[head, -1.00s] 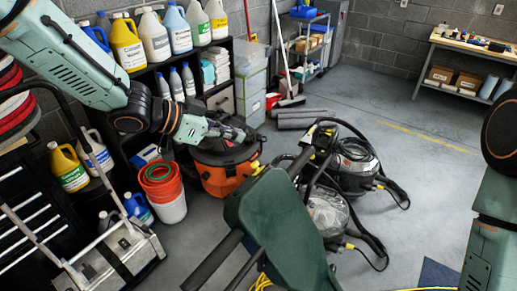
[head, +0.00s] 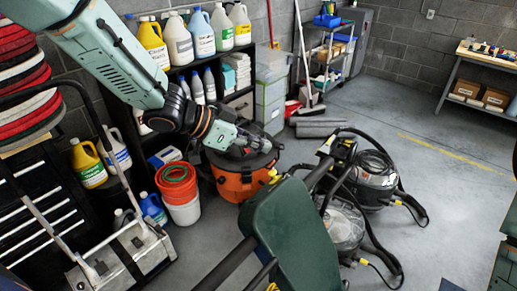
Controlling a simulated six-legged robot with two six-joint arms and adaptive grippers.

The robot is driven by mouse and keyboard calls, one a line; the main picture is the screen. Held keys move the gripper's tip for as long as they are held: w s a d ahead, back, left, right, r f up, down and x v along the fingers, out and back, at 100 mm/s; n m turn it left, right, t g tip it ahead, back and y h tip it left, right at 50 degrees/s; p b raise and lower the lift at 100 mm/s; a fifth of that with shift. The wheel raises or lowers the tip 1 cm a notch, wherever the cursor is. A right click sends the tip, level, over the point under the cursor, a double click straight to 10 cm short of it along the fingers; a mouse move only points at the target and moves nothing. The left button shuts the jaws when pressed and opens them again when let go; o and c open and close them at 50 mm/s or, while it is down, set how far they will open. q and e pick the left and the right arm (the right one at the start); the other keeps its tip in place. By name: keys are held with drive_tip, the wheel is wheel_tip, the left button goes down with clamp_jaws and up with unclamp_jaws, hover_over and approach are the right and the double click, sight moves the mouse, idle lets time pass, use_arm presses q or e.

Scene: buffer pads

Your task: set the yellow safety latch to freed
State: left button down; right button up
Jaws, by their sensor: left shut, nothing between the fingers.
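The yellow safety latch (head: 273,176) is a small yellow piece at the top edge of a dark green machine housing (head: 290,235), in the lower middle of the head view. Its exact setting is too small to tell. My left gripper (head: 268,146) comes in from the upper left, in front of the orange vacuum (head: 240,182). It is shut and empty, and shows just above the latch in the picture, with a gap between them. My right gripper is out of view; only part of my right arm shows at the right edge.
A black shelf of bottles lies behind my left arm. Red and white buckets (head: 182,208) and grey vacuums (head: 372,180) flank the green housing. The floor at right is open.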

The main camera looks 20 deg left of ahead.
sight(273, 171)
use_arm(q)
drive_tip(key=x, duration=0.8)
drive_tip(key=shift+f+b, duration=0.2)
drive_tip(key=shift+b, duration=0.2)
drive_tip(key=shift+s+a+f, duration=0.5)
drive_tip(key=shift+a+f, duration=0.3)
drive_tip(key=shift+a, duration=0.05)
drive_tip(key=shift+s+a+f, duration=0.25)
drive_tip(key=shift+s+a, duration=0.15)
drive_tip(key=shift+a, duration=0.1)
drive_tip(key=shift+w+d, duration=0.1)
drive_tip(key=shift+d, duration=0.1)
